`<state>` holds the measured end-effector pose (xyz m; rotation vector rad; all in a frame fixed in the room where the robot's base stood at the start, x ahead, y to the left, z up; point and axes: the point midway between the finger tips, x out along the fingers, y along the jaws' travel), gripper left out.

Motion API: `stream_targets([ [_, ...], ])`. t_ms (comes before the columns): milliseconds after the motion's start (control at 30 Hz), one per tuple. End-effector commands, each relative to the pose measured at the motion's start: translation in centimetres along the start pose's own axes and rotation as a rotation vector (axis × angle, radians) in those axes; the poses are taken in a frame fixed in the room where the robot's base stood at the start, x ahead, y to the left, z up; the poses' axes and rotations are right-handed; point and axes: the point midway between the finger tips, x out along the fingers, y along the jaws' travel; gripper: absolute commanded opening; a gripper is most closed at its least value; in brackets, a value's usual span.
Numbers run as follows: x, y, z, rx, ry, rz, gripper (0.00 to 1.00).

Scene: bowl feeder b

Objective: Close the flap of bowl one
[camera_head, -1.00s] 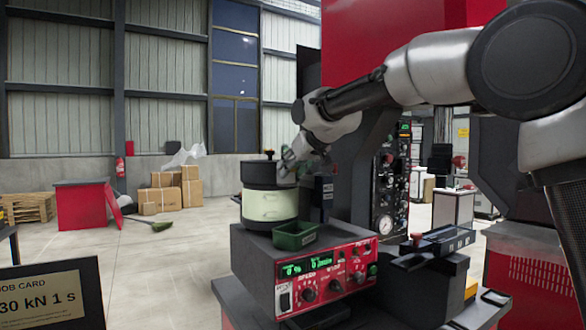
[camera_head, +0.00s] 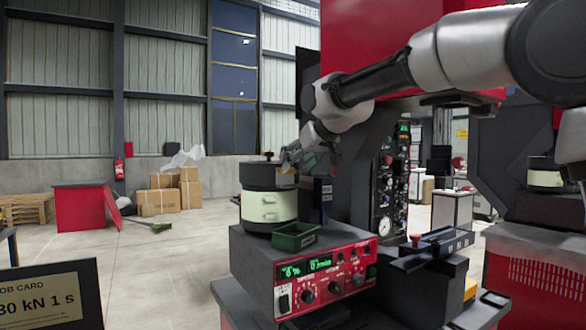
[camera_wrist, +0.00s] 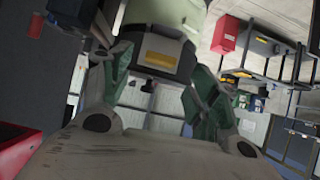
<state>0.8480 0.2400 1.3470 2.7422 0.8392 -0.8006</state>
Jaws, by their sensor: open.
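A bowl (camera_head: 268,207) with a cream body and a dark upper part stands on the feeder's grey box in the head view. I cannot read a number on it. My gripper (camera_head: 290,157) is at the right side of its dark top; I cannot tell whether they touch. In the wrist view the fingers of my gripper (camera_wrist: 158,92) are spread apart and empty. Beyond them is a dark band with a yellow label (camera_wrist: 161,57), on a pale green bowl (camera_wrist: 165,12). The band may be the flap, but its angle is unclear.
A green tray (camera_head: 296,237) sits in front of the bowl, above the red control panel (camera_head: 322,278). A dark upright block (camera_head: 323,196) stands close to the bowl's right. A similar cream bowl (camera_head: 546,180) stands far right.

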Motion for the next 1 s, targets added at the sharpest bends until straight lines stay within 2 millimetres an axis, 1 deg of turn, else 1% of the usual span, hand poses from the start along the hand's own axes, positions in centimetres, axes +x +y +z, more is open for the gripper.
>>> stream_targets([
  [33, -1.4, 0.0, -0.1, 0.000, 0.003, 0.000, 0.61],
  [200, -4.9, 0.0, 0.0, 0.000, 0.002, 0.000, 0.61],
  [300, -6.3, 0.0, 0.0, 0.000, 0.000, 0.000, 0.61],
  [400, -7.1, 0.0, 0.0, 0.000, 0.001, 0.000, 0.61],
  [533, -7.5, 0.0, 0.0, 0.000, 0.000, 0.000, 0.61],
  [900, -7.4, 0.0, 0.1, -0.001, -0.002, 0.000, 0.61],
  [967, -7.4, 0.0, 0.6, -0.002, -0.023, 0.000, 0.61],
  [1000, -7.2, 0.0, 1.5, -0.002, -0.050, 0.000, 0.61],
])
